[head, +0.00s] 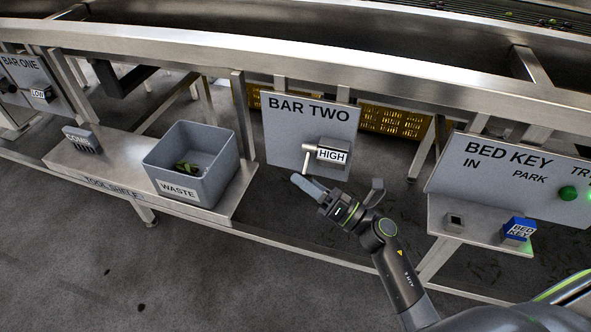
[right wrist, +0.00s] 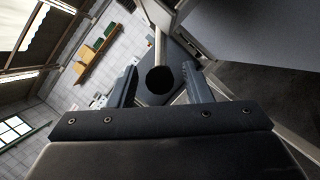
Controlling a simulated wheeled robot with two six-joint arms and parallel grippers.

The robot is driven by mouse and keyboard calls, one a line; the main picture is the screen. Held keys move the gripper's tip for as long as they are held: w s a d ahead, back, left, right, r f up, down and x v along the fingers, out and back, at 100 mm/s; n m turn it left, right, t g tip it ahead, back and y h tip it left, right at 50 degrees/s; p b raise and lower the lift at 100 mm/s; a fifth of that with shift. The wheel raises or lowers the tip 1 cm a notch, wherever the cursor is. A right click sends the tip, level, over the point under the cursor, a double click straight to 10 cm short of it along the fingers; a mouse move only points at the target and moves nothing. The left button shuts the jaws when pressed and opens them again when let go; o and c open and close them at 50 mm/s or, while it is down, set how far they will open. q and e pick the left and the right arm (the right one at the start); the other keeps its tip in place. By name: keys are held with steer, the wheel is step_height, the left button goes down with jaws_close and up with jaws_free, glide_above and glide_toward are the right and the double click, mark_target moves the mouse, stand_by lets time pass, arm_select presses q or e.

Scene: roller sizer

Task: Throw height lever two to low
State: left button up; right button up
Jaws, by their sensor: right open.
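The bar two panel (head: 285,140) is a grey plate lettered "BAR TWO". Its lever (head: 306,160) is a pale rod hanging down at the left of a grey block, whose label (head: 332,154) reads "HIGH". My right gripper (head: 338,182) is open just below the lever, its fingers spread apart. In the right wrist view, a dark round end on a pale rod (right wrist: 159,79), apparently the lever, shows between the two open fingers (right wrist: 158,88), with gaps at both sides. I cannot tell how deep it sits between them. My left gripper is not in view.
A grey waste bin (head: 185,190) stands on the tool shelf (head: 115,172), beside a comb (head: 82,138). The bar one panel (head: 22,75) at far left shows "LOW". At right is the bed key panel (head: 490,172) with a blue bed key (head: 519,229). A steel rail runs above.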

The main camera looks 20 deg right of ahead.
steer(key=shift+x, duration=1.5)
steer(key=shift+c, duration=0.2)
jaws_close()
